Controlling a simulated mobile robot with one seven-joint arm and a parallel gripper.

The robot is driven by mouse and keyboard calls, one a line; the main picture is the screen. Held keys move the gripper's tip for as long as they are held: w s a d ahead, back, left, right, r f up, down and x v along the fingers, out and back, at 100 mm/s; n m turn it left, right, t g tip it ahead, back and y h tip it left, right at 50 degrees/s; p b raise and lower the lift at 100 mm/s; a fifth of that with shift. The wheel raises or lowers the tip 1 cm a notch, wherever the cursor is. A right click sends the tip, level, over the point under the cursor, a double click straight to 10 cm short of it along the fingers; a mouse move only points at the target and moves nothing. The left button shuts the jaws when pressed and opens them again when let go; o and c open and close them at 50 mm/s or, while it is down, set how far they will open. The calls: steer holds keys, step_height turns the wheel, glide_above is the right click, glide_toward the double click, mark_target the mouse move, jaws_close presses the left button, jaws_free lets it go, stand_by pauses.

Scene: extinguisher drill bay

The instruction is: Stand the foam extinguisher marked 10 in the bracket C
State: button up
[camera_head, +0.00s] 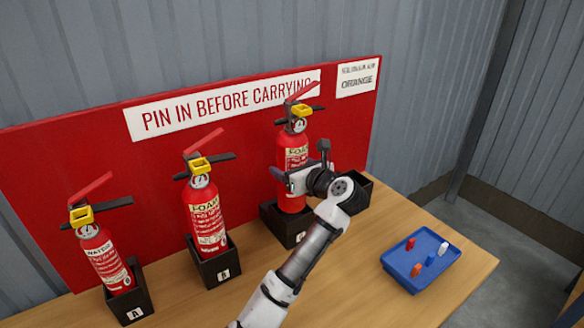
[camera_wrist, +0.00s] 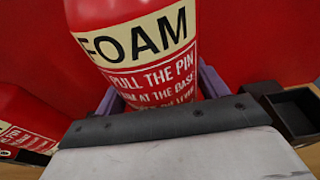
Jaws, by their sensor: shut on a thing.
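A red foam extinguisher (camera_head: 293,150) with a yellow piece at its neck stands upright at the third black bracket (camera_head: 284,232) from the left. Its lower end looks to be in or just over that bracket; the arm partly covers this, and I cannot read the bracket's letter surely. My gripper (camera_head: 297,180) is shut around its body from the right front. In the wrist view the FOAM label (camera_wrist: 140,50) faces me between the fingers. No number 10 is readable. Another foam extinguisher (camera_head: 206,215) stands in bracket B (camera_head: 205,270).
A water extinguisher (camera_head: 102,258) stands in bracket A (camera_head: 130,310). An empty black bracket (camera_head: 357,196) is right of my gripper. A blue tray (camera_head: 422,270) with several small coloured pieces lies on the wooden table (camera_head: 365,300). A red board (camera_head: 235,150) rises behind.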

steer(key=shift+f+b, duration=0.45)
steer(key=shift+f, duration=1.6)
stand_by(2.3)
steer(key=shift+f, duration=0.45)
steer(key=shift+r, duration=0.1)
stand_by(0.4)
